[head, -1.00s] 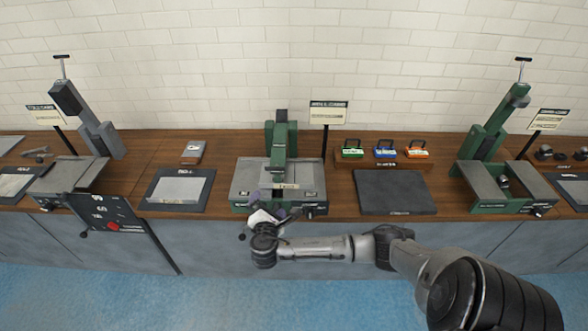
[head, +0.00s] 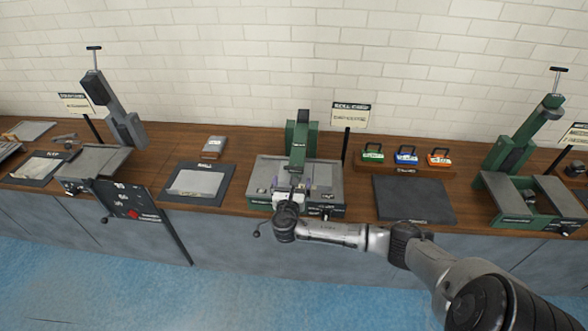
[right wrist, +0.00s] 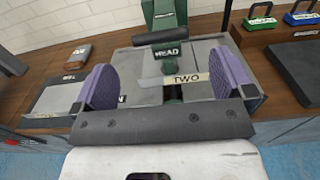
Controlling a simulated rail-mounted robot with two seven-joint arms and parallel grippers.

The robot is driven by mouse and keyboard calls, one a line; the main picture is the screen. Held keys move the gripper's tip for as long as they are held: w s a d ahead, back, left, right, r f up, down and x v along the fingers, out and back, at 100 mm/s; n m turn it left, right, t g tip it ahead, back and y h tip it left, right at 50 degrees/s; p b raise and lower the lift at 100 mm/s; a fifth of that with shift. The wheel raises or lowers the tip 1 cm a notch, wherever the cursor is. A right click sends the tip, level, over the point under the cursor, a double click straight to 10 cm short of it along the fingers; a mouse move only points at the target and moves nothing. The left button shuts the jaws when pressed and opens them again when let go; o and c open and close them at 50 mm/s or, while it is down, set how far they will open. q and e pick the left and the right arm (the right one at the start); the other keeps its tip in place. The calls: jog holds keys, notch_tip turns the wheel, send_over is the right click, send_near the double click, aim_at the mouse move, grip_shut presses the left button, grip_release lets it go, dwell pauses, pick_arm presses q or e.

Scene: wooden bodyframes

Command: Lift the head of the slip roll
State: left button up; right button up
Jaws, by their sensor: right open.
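The slip roll in the middle of the bench has a grey bed (head: 263,178) and a green head (head: 299,150). In the right wrist view the head (right wrist: 166,50) carries a "HEAD" label and is down over the bed. A pale tag reading "TWO" (right wrist: 186,80) lies in front of it. My right gripper (head: 291,187) is over the front of the machine. In the right wrist view its purple-padded fingers (right wrist: 165,82) are wide apart, on either side of the tag, with nothing clamped between them. My left gripper is not in view.
A dark plate (head: 412,199) and a rack with several coloured padlock-shaped items (head: 406,158) are to the right. A framed sheet (head: 197,184) lies to the left. Similar machines with raised arms stand at left (head: 112,110) and right (head: 520,140). A sign (head: 350,116) stands behind.

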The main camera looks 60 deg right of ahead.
aim_at(294, 167)
jog(key=x, duration=0.7)
jog(key=shift+w+d, duration=0.1)
